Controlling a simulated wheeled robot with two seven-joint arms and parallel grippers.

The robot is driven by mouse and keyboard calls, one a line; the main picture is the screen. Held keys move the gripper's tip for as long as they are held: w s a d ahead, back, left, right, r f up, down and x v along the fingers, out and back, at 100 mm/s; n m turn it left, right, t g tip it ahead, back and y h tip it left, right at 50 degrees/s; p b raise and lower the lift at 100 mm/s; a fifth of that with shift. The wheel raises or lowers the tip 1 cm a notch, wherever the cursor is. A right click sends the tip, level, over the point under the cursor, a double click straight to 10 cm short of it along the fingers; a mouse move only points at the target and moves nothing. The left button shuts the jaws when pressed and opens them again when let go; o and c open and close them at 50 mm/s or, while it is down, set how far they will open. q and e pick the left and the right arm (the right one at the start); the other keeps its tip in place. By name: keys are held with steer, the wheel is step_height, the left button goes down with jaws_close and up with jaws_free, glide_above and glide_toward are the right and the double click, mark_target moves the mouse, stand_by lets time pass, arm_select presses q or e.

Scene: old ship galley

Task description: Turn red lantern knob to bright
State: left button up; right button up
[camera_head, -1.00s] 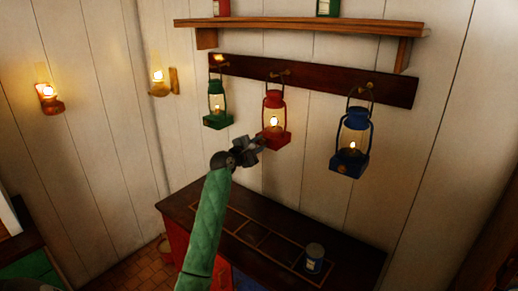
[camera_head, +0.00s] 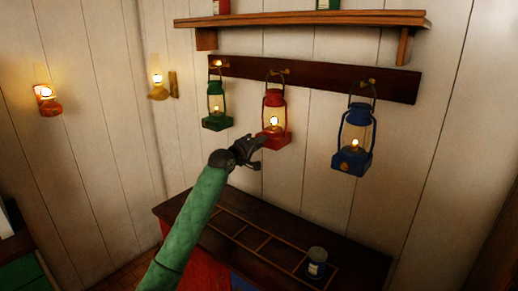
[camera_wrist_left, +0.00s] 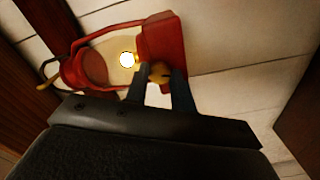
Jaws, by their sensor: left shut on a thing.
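The red lantern (camera_head: 273,119) hangs lit on the dark wall board, between a green lantern (camera_head: 216,105) and a blue lantern (camera_head: 354,139). In the left wrist view the red lantern (camera_wrist_left: 160,35) lies sideways, with its bright flame in the glass. A small brass knob (camera_wrist_left: 159,71) is on its base. My left gripper (camera_head: 257,151) is at the lower front of the red lantern's base. In the wrist view its two fingers (camera_wrist_left: 160,88) are shut on the knob, one on each side. My right gripper is not in view.
A shelf (camera_head: 300,19) runs above the lantern board (camera_head: 320,82). Below, a dark cabinet top (camera_head: 350,255) carries a divided wooden frame and a tin (camera_head: 316,262). Two lit wall lamps are at the left.

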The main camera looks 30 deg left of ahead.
arm_select(q)
steer(key=shift+f+m+b, duration=0.15)
steer(key=shift+m+b, duration=1.55)
steer(key=shift+m, duration=2.6)
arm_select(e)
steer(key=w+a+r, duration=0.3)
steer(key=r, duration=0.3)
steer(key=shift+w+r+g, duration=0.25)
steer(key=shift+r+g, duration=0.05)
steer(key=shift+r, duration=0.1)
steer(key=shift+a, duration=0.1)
arm_select(q)
steer(key=o, duration=1)
steer(key=shift+a, duration=0.1)
